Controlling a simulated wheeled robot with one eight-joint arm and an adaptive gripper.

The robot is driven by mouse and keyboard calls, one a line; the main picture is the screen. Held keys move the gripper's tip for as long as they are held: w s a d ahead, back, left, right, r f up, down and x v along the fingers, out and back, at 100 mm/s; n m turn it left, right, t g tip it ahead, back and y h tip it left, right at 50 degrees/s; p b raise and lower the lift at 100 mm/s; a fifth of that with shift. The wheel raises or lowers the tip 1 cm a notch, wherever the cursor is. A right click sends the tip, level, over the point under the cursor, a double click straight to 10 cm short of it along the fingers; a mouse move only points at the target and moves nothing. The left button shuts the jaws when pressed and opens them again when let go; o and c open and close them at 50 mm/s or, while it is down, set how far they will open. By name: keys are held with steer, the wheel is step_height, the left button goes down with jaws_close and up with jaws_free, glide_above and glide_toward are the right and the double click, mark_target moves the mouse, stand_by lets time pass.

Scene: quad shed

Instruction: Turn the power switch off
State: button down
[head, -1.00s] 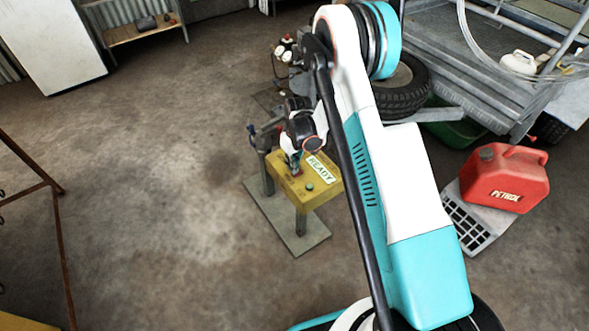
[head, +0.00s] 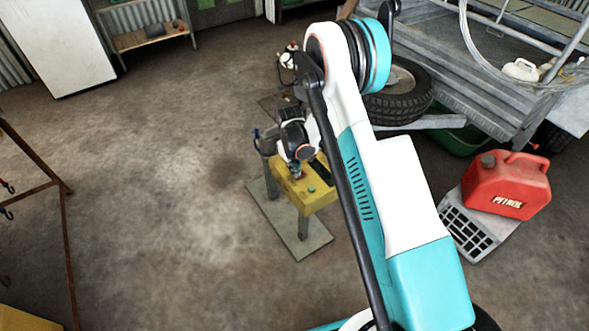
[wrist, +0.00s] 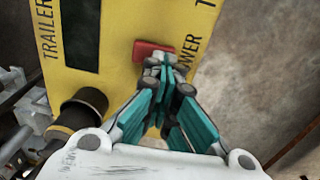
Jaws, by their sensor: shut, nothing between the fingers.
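The power switch (wrist: 148,50) is a red rocker on a yellow control box (wrist: 120,15), next to partly hidden lettering ending in "WER". My gripper (wrist: 167,68) is shut and empty, with its fingertips at the switch, covering part of it; I cannot tell whether they touch. The box's display (head: 318,166) is dark, and looks dark in the wrist view too (wrist: 80,35).
A green button (head: 311,190) sits on the box front. A red petrol can (head: 507,183) stands at right, a trailer with a tyre (head: 400,95) behind.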

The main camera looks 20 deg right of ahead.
steer(key=shift+w+d, duration=0.25)
steer(key=shift+d, duration=0.35)
steer(key=shift+w+r+p, duration=0.15)
steer(key=shift+r+p, duration=0.2)
steer(key=shift+r, duration=0.1)
step_height(320, 180, up, 13)
steer(key=s+a+p, duration=0.1)
steer(key=a+p, duration=0.1)
steer(key=p, duration=0.3)
steer(key=shift+a, duration=0.35)
steer(key=shift+s+r, duration=0.1)
steer(key=shift+s, duration=0.05)
steer(key=s+d+r+m+t, duration=0.15)
steer(key=s+r, duration=0.45)
steer(key=r, duration=0.6)
steer(key=s+r+t, duration=0.2)
steer(key=s+r, duration=0.4)
steer(key=r, duration=0.7)
steer(key=s+r+m+t, duration=0.1)
steer(key=s+r, duration=0.1)
steer(key=s, duration=0.8)
steer(key=s+r+m+t, duration=0.1)
steer(key=s+r+t, duration=0.1)
steer(key=s, duration=0.8)
steer(key=shift+d+r+y, duration=0.4)
steer(key=shift+d+r, duration=0.05)
steer(key=shift+r, duration=0.1)
